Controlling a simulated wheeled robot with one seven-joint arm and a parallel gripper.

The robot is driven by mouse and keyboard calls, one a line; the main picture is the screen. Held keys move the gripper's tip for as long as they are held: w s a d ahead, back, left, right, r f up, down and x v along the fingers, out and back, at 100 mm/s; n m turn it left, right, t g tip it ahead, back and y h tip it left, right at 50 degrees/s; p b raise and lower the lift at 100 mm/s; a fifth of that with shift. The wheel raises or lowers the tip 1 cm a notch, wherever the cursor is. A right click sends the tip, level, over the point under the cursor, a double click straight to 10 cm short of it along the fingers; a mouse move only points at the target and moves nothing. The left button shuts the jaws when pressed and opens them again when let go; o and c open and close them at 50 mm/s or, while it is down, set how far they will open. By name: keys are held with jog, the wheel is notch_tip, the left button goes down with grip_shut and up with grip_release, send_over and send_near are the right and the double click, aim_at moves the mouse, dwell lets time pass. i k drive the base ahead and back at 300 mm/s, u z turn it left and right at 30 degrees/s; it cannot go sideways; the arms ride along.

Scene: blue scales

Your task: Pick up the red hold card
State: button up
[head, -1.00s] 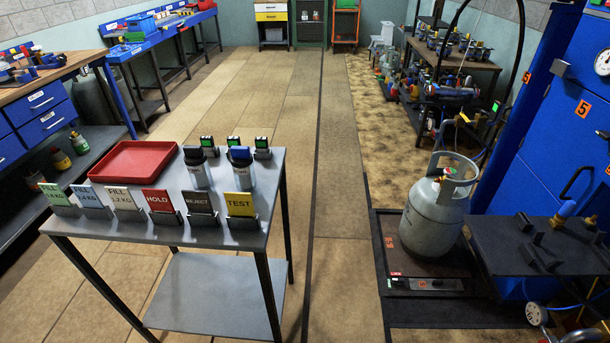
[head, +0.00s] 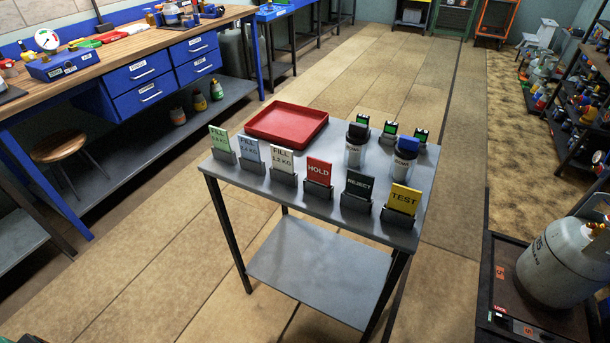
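The red HOLD card (head: 319,172) stands upright in a grey holder (head: 317,190) along the front edge of a small grey table (head: 428,184). It is in a row of cards. The white FILL 1.2 KG card (head: 282,159) is on its left and the dark REJECT card (head: 359,185) is on its right. The yellow TEST card (head: 404,199) is at the right end of the row. A green card (head: 219,139) and a pale blue FILL card (head: 249,149) stand at the left end. My gripper is not in view.
A red tray (head: 287,123), two lidded canisters (head: 355,150) and several small green-screened devices (head: 391,130) stand behind the cards. A gas cylinder (head: 562,262) stands on a scale at right. A wooden workbench (head: 130,52) and a stool (head: 60,147) are at left. Floor is open around the table.

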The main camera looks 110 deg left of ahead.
aim_at(318, 172)
jog(key=u, duration=4.3)
jog(key=k, duration=1.3)
jog(key=z, duration=0.7)
jog(key=i, duration=0.85)
